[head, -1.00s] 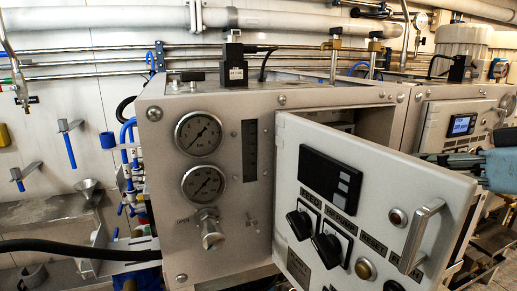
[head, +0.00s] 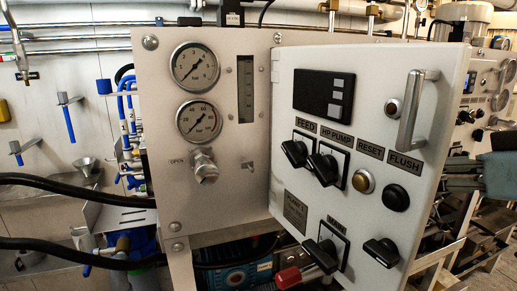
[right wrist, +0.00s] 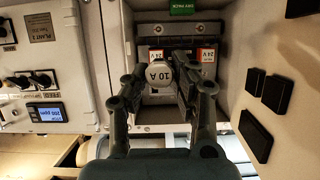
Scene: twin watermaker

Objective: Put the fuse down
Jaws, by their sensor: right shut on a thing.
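The fuse (right wrist: 159,73), a pale round-ended piece marked 10 A, shows upside down in the right wrist view. My right gripper (right wrist: 161,84) is shut on it, with one dark finger on each side. It faces the inside of an open grey cabinet, where two orange and white 24 V labels (right wrist: 206,56) show behind the fuse. I cannot tell whether the fuse touches anything there. In the head view, the right gripper is hidden behind the open panel door (head: 375,105); only part of my arm shows at the right edge. My left gripper is not in view.
The door carries knobs, buttons and a metal handle (head: 418,108). Pressure gauges (head: 199,120) and a valve (head: 203,165) sit left of it. Black hoses (head: 75,188) cross at left. In the wrist view, a green label (right wrist: 183,9) and dark blocks (right wrist: 277,93) show nearby.

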